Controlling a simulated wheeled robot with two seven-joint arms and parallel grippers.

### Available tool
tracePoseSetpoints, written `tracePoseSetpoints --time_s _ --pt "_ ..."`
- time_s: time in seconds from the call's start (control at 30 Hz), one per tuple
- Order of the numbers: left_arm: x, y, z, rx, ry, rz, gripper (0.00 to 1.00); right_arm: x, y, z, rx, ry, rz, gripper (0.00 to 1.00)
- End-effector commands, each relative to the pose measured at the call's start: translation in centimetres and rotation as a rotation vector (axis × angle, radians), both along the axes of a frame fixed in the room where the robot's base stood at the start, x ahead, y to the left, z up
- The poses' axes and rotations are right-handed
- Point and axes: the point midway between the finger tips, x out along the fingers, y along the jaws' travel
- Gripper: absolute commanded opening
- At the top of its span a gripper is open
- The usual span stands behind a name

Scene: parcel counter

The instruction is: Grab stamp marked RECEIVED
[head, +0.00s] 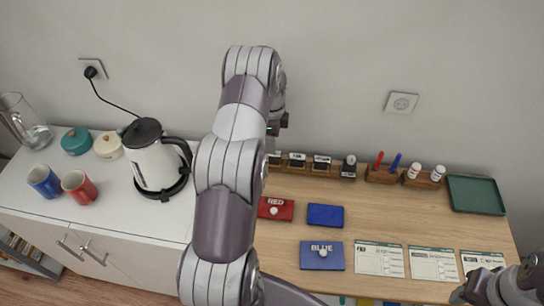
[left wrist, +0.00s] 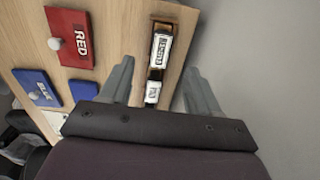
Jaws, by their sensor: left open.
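Several stamps stand in a wooden rack (head: 309,170) along the back of the counter, by the wall. Their labels are too small to read in the head view. The dark end of my left gripper (head: 277,122) shows behind my arm, above the rack's left part; its fingertips are hidden there. In the left wrist view, my left gripper (left wrist: 160,85) is open and empty, its fingers apart. A stamp with a white label (left wrist: 161,48) lies between and beyond the fingers, a second label (left wrist: 153,92) nearer. I cannot read which is RECEIVED.
A red ink pad (head: 280,211), blue pads (head: 325,215) and paper forms (head: 379,259) lie in front of the rack. Pens (head: 387,164), small bottles (head: 426,172) and a green tray (head: 476,194) are to the right. A kettle (head: 153,165) stands left. The wall is close behind.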

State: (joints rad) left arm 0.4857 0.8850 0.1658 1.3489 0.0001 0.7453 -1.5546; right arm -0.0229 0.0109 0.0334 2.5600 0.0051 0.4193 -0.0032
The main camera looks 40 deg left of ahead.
Motion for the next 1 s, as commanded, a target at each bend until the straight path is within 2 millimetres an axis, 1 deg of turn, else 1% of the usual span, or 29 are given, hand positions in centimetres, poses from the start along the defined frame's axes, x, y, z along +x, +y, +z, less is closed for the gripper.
tracePoseSetpoints --time_s 0.03,0.1,0.2,0.27,0.37,0.43,0.5,0.6,0.8,0.87,0.9,0.97,1.0 --pt "-0.1 -0.1 -0.9 -0.002 0.004 0.000 0.62 0.0 0.0 0.5 0.000 0.000 0.000 0.43" --pt "0.0 -0.1 -2.4 -0.001 0.002 0.000 0.62 0.0 0.0 0.8 0.000 0.000 0.000 0.43" --pt "0.0 -0.1 -3.9 0.000 -0.001 0.001 0.62 0.0 0.0 1.0 0.000 0.000 0.000 0.43" --pt "0.0 -0.1 -4.5 0.000 0.000 0.001 0.62 0.0 0.0 1.2 0.000 0.000 0.000 0.43" --pt "0.0 -0.2 -5.9 0.000 0.001 0.001 0.62 0.0 0.0 2.2 0.000 0.000 0.000 0.43" --pt "0.0 -0.3 -7.3 0.000 0.001 0.001 0.62 0.0 0.0 2.9 0.000 0.000 0.000 0.43" --pt "0.0 -0.3 -8.7 0.000 0.001 0.001 0.62 0.0 0.0 2.9 0.000 0.000 0.000 0.43" --pt "0.1 -0.2 -9.6 0.001 -0.003 0.001 0.62 0.0 0.0 3.0 0.000 0.000 0.000 0.43" --pt "0.1 -0.2 -9.7 0.002 -0.004 0.001 0.62 0.0 0.0 2.9 0.000 0.000 0.000 0.43" --pt "0.1 -0.2 -9.7 0.002 -0.004 0.001 0.42 0.0 0.0 2.9 0.000 0.000 0.000 0.43" --pt "0.1 -0.2 -9.7 0.002 -0.004 0.001 0.29 0.0 0.0 2.9 0.000 0.000 0.000 0.43" --pt "0.1 -0.2 -9.7 0.002 -0.004 0.002 0.10 0.0 0.0 2.9 0.000 0.000 0.000 0.43" --pt "0.1 -0.2 -9.7 0.002 -0.004 0.002 0.06 0.0 0.0 2.9 0.000 0.000 0.000 0.43"
